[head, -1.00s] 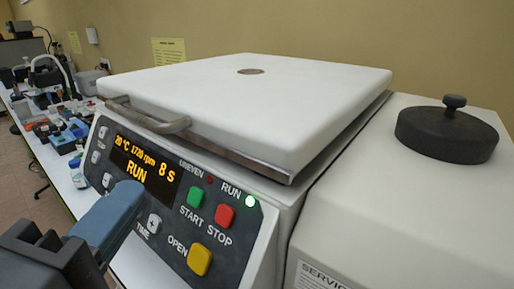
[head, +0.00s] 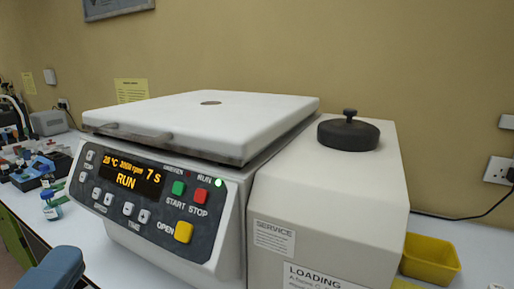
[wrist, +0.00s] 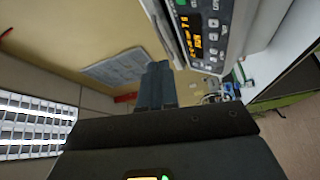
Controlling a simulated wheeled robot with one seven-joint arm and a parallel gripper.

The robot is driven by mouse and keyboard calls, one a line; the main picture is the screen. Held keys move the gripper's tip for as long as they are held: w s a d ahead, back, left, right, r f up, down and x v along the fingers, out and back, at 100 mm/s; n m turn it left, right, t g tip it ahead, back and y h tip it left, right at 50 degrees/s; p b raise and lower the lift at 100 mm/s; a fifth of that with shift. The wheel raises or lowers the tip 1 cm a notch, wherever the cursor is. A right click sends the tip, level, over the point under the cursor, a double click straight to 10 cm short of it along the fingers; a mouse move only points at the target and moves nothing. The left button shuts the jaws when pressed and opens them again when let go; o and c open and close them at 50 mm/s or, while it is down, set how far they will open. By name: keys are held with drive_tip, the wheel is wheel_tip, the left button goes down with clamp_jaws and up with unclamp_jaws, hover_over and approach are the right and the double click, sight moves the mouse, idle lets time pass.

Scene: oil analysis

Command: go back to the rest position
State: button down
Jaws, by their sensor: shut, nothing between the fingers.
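My gripper (wrist: 158,68) shows in the wrist view with its two blue-grey fingers together and nothing between them. In the head view only a blue part of it (head: 58,268) shows at the bottom left corner, apart from the centrifuge and in front of it. The white centrifuge (head: 200,112) stands on the bench with its lid shut. Its display (head: 128,174) reads RUN and 7 s, and the green run light is lit. In the wrist view the centrifuge's panel (wrist: 197,40) is at the top right, turned sideways.
A black knobbed cover (head: 348,134) sits on the centrifuge's right-hand housing. A yellow bin (head: 430,260) stands on the bench at the right. At the left are a small blue-capped bottle (head: 51,206) and blurred lab gear. A wall socket (head: 497,170) has a black cable.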

drive_tip(key=w+d+f+n+g+y, duration=0.1)
drive_tip(key=w+d+f, duration=0.2)
drive_tip(key=d+f, duration=0.3)
drive_tip(key=w+d+f+g+y, duration=0.1)
drive_tip(key=w+d+f, duration=0.1)
drive_tip(key=d+f, duration=0.45)
drive_tip(key=s+d+f+m+g, duration=0.2)
drive_tip(key=s+d+f, duration=0.1)
drive_tip(key=d+f, duration=0.75)
drive_tip(key=s+d+f+m, duration=0.4)
drive_tip(key=s+d+m, duration=0.1)
drive_tip(key=s+d, duration=0.4)
drive_tip(key=s+d+r+m+h, duration=0.4)
drive_tip(key=s+d+m, duration=0.4)
drive_tip(key=s+m, duration=0.3)
drive_tip(key=shift+v, duration=1.1)
